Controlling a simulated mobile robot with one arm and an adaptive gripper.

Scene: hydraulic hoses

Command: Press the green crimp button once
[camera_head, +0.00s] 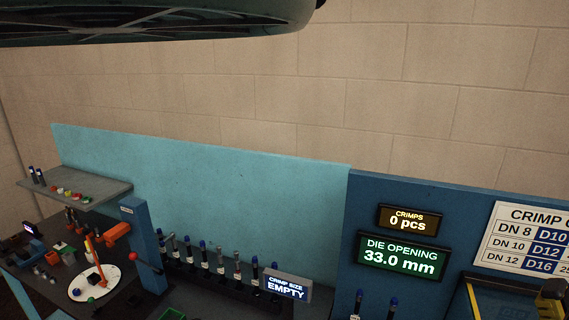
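I cannot make out the green crimp button in this view. The press display panel (402,258) reads "DIE OPENING 33.0 mm" in green. Above it a crimp counter (407,219) reads "CRIMPS 0 pcs". A crimp size sign (287,287) reads "EMPTY". My gripper is not in view, so its state does not show.
A rack of upright blue-capped hoses (221,264) stands along the teal back panel (225,190). A grey shelf (105,194) holds small coloured parts. A white round plate (95,284) lies at lower left beside a blue post (146,245). A die chart (530,240) hangs at right.

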